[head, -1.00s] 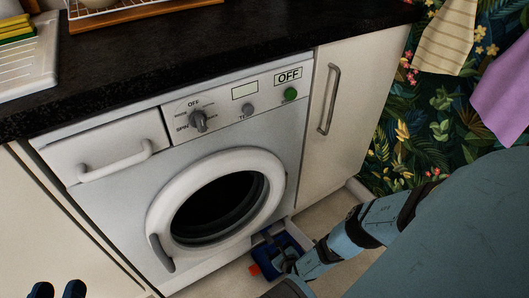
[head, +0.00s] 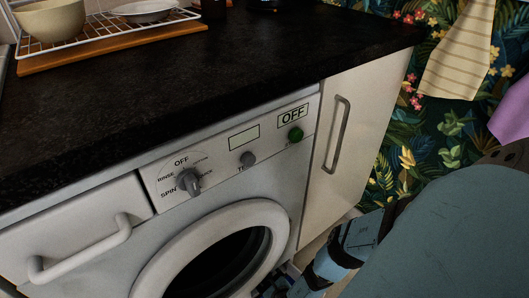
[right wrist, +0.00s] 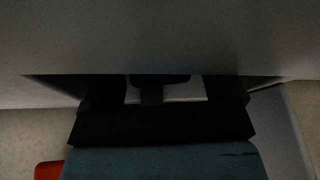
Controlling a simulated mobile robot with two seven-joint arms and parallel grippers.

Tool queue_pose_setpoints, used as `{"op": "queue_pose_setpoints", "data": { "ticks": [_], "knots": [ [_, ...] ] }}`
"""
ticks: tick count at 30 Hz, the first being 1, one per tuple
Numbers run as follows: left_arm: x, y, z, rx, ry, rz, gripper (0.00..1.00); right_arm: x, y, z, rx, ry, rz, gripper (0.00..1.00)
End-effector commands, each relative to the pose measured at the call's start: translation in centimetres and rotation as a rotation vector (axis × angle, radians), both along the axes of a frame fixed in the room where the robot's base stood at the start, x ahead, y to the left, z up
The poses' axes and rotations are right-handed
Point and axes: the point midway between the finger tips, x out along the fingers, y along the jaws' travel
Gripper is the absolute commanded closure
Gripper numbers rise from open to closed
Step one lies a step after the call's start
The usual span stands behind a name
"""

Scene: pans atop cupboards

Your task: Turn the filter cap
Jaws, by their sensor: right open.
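The white washing machine (head: 218,211) fills the lower left of the head view, its round door cut off by the bottom edge. I cannot make out the filter cap; the machine's low front is mostly out of frame. My right arm reaches down at the lower right beside the machine. In the right wrist view my right gripper (right wrist: 160,92) is a dark shape with its fingers apart, close under a broad grey surface (right wrist: 160,35). A dark piece shows between the fingers; I cannot tell what it is. My left gripper is out of view.
A red object (right wrist: 48,171) lies at the lower left of the right wrist view. The black worktop (head: 230,70) overhangs the machine, with a wire rack and bowl (head: 50,20) on it. A cream cupboard (head: 350,130) stands to the right.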

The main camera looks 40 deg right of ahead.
Motion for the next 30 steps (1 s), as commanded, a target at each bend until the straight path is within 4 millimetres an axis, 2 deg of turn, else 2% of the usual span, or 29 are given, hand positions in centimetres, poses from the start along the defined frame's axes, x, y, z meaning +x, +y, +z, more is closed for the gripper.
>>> {"op": "queue_pose_setpoints", "data": {
  "ticks": [7,8,14,20,30],
  "knots": [
    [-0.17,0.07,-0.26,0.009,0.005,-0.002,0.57,-0.02,0.02,-0.01,0.000,0.000,0.000,0.15],
    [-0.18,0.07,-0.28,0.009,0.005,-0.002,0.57,-0.02,0.02,-0.01,0.000,0.000,0.000,0.17],
    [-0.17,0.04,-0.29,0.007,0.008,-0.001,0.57,0.00,0.00,0.00,0.000,0.000,0.000,0.63],
    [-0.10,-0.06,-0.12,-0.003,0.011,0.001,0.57,0.02,0.07,0.04,-0.037,0.001,-0.001,0.64],
    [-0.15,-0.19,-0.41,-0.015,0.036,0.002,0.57,0.04,0.10,-0.08,-0.338,0.036,-0.002,0.64]
  ]
}}
